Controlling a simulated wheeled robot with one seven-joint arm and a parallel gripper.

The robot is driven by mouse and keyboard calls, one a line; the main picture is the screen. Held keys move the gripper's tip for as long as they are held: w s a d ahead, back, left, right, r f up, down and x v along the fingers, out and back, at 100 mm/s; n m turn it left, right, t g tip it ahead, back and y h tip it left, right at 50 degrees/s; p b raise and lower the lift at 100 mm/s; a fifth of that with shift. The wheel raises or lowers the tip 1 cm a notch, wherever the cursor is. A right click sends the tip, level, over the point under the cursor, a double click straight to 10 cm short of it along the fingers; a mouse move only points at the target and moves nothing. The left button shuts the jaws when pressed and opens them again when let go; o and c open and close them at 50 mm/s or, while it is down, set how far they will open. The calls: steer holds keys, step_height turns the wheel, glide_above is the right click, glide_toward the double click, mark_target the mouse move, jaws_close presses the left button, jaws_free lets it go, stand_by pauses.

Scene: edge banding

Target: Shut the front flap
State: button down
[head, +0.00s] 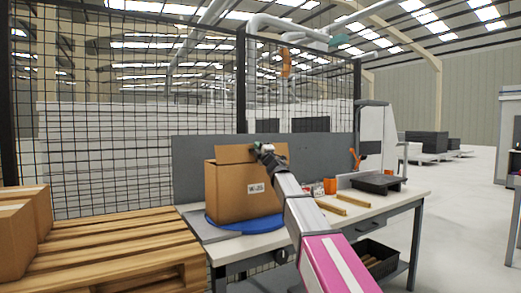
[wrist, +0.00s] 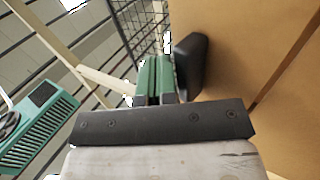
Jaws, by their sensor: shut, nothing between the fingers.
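A brown cardboard box (head: 228,195) with a printed label stands on a blue round turntable (head: 228,225) on the workbench. A flap (head: 232,153) stands up at the top of the box, behind my gripper in the head view. Which of the box's flaps it is, I cannot tell. My gripper (head: 258,148) is shut and empty at the top of the box, beside this flap. In the wrist view the green and black fingers (wrist: 158,80) are close to a large cardboard face (wrist: 245,65). Whether they touch it is unclear. My arm hides the box's right side.
The workbench (head: 400,200) also holds two wooden strips (head: 345,200), a black tray (head: 378,182) and small orange items. A grey panel (head: 200,160) and a mesh fence (head: 90,130) stand behind. A wooden pallet (head: 110,250) with boxes is at the left.

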steer(key=shift+w+a, duration=0.15)
steer(key=shift+w, duration=0.1)
steer(key=shift+w+a+r+g+h, duration=0.1)
steer(key=shift+w+a+g+h, duration=0.25)
steer(key=shift+g, duration=0.35)
stand_by(1.7)
steer(key=shift+w+a, duration=0.2)
steer(key=shift+w, duration=0.3)
stand_by(1.5)
